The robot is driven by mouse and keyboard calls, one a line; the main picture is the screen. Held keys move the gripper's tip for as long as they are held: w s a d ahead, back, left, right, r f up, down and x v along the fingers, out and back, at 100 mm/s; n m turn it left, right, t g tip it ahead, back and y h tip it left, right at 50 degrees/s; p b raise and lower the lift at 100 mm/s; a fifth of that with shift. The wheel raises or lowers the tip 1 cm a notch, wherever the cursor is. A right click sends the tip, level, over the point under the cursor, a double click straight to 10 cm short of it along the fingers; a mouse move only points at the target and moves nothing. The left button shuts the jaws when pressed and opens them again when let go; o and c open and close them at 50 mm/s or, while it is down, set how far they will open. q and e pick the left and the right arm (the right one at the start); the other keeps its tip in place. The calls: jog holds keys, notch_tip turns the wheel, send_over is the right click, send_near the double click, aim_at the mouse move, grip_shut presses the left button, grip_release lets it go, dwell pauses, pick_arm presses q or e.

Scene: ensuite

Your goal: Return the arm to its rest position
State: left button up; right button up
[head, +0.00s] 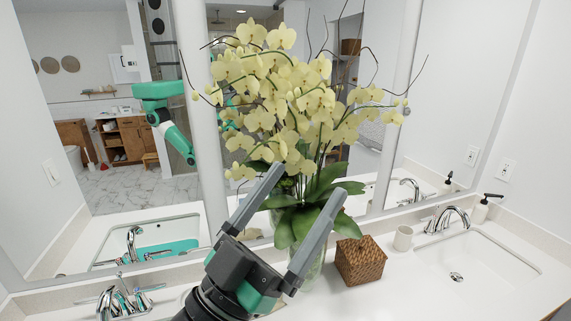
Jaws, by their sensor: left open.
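My left gripper (300,200) is in the lower middle of the head view. Its two grey fingers are spread wide apart and point up toward the orchid, with nothing between them that I can see held. The fingers overlap the leaves and the glass vase in the picture; whether they touch cannot be told. My right gripper is not in view, apart from what the mirror may show.
A yellow orchid (290,90) in a glass vase (312,272) stands on the white counter (395,290). A woven box (361,261), a cup (403,238), a sink (478,262) and a soap bottle (482,209) are to the right. A faucet (122,300) is at lower left. Mirrors (100,180) line the wall.

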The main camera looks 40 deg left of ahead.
pick_arm(q)
jog(key=s+d+r+t+h, duration=0.1)
jog(key=s+r, duration=0.3)
jog(key=r, duration=0.5)
jog(key=shift+s+d+r+t+h, duration=0.2)
jog(key=shift+d+r+t+h, duration=0.15)
jog(key=shift+d+t, duration=0.3)
